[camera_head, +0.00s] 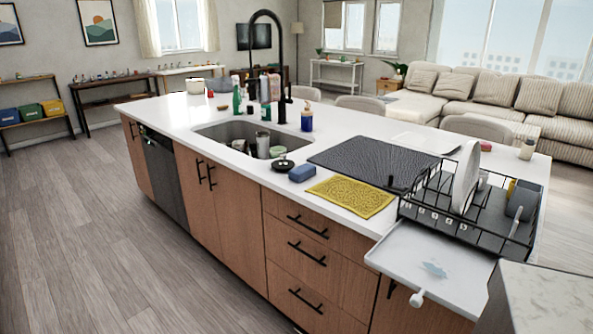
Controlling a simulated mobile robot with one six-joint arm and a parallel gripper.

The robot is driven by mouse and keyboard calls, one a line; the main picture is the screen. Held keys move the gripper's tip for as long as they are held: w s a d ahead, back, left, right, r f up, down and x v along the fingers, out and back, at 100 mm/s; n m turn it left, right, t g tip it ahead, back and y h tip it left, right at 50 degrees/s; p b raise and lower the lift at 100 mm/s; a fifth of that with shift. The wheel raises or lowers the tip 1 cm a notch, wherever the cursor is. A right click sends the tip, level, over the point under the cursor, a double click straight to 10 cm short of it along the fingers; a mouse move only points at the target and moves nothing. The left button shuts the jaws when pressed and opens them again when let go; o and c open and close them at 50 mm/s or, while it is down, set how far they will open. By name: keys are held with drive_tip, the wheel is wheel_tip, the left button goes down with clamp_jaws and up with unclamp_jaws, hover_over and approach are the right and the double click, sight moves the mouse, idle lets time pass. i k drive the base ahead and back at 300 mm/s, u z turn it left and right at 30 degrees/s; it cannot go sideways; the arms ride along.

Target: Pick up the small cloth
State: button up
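A small yellow patterned cloth (350,196) lies flat on the white island counter (228,165), near its front edge. It sits right of a blue sponge (302,173) and in front of a dark ribbed drying mat (372,160). The dish rack (470,208) stands to its right. A pink cloth-like item (274,87) shows by the black faucet, too small to identify surely. My gripper is not in view.
The sink (228,133) holds several dishes, with a tall black faucet (283,60) behind it. A black round item (284,165) sits beside the sponge. A white drain tray (405,255) projects over the front edge. Open floor (110,230) lies left.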

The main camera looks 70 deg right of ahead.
sight(299, 173)
drive_tip(key=z, duration=0.6)
drive_tip(key=i, duration=1)
drive_tip(key=z, duration=0.6)
